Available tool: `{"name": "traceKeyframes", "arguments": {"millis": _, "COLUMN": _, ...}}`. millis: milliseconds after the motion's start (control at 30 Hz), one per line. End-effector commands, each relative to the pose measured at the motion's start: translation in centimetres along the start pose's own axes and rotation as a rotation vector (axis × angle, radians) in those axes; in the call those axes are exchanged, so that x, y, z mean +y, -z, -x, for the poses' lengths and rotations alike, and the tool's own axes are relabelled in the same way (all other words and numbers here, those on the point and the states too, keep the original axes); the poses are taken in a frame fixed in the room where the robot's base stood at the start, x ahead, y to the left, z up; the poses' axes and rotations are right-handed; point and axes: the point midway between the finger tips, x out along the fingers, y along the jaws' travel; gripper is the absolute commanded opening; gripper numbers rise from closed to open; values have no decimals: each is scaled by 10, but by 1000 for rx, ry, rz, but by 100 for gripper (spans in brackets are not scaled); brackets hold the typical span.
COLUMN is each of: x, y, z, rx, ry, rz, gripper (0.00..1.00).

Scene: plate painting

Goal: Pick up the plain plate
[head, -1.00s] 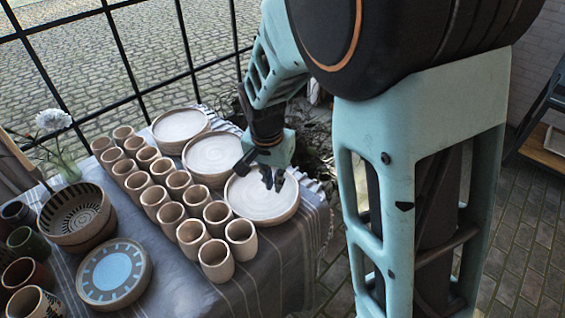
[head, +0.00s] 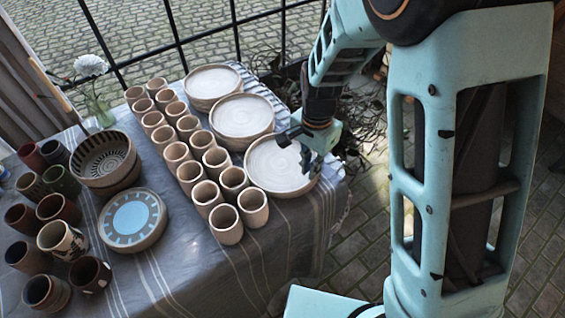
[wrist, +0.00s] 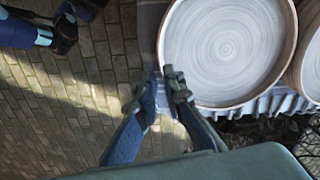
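The plain plate (head: 282,166) is round, pale and shallow with a brown rim, on the nearest of three plate stacks at the table's right edge. It fills the upper right of the wrist view (wrist: 226,48). My gripper (head: 311,163) points down at its right rim. In the wrist view the fingertips (wrist: 163,76) are close together at the plate's edge. Whether the rim is clamped between them is not clear. The plate looks level on its stack.
Two more stacks of plain plates (head: 242,117) stand behind. Rows of plain cups (head: 226,226) stand close on the left. A blue-centred plate (head: 132,219), a patterned bowl (head: 104,160), dark cups and a flower vase (head: 101,110) are farther left. A metal railing runs behind.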

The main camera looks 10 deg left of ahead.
Motion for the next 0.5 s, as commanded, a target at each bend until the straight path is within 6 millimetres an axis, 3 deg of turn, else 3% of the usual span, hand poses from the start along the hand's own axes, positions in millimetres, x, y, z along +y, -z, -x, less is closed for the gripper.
{"name": "traceKeyframes", "arguments": {"millis": 167, "x": 0, "y": 1, "z": -12, "rx": 0, "ry": -1, "rz": -1, "gripper": 9}}
{"name": "traceKeyframes", "arguments": {"millis": 500, "x": -1, "y": 4, "z": -54, "rx": 0, "ry": -1, "rz": 0, "gripper": 9}}
